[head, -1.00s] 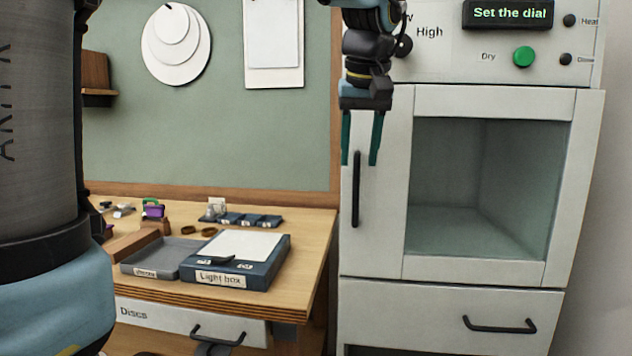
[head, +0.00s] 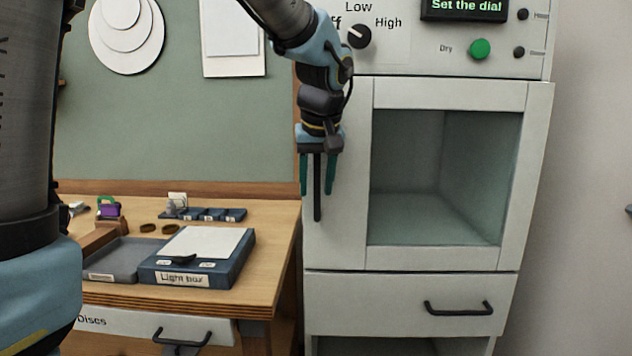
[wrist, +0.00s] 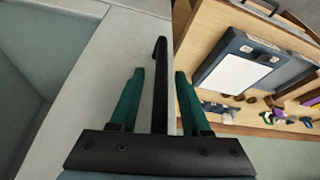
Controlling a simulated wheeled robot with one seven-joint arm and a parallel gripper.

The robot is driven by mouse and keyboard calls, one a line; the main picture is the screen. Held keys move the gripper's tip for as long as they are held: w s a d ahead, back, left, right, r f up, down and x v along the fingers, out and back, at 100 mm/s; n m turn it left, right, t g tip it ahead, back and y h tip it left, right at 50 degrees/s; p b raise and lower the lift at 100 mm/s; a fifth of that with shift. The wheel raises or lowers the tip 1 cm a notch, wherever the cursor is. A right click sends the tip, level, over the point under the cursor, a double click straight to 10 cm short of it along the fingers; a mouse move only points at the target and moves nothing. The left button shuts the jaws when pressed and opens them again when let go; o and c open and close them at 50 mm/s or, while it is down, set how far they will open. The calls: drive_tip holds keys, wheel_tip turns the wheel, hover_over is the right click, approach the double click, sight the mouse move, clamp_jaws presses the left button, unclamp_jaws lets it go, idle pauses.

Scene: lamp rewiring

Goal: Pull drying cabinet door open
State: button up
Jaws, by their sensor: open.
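The drying cabinet door (head: 510,170) is white with a glass window and looks closed. Its black vertical handle (head: 317,200) is on the left edge of the door. My gripper (head: 317,190) hangs in front of the handle with its green fingers pointing down, one on each side of it. In the wrist view, the handle (wrist: 160,75) runs between the two open fingers (wrist: 153,85), with a gap on both sides. The fingers are not closed on it. The upper part of the handle is hidden by my gripper in the head view.
Above the door are a dial (head: 360,36), a green button (head: 480,49) and a "Set the dial" display (head: 464,8). A drawer (head: 380,305) is below. The workbench to the left holds a light box (head: 205,272) and a grey tray (head: 110,268).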

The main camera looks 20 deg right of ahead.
drive_tip(key=shift+c, duration=0.3)
clamp_jaws()
idle(1.1)
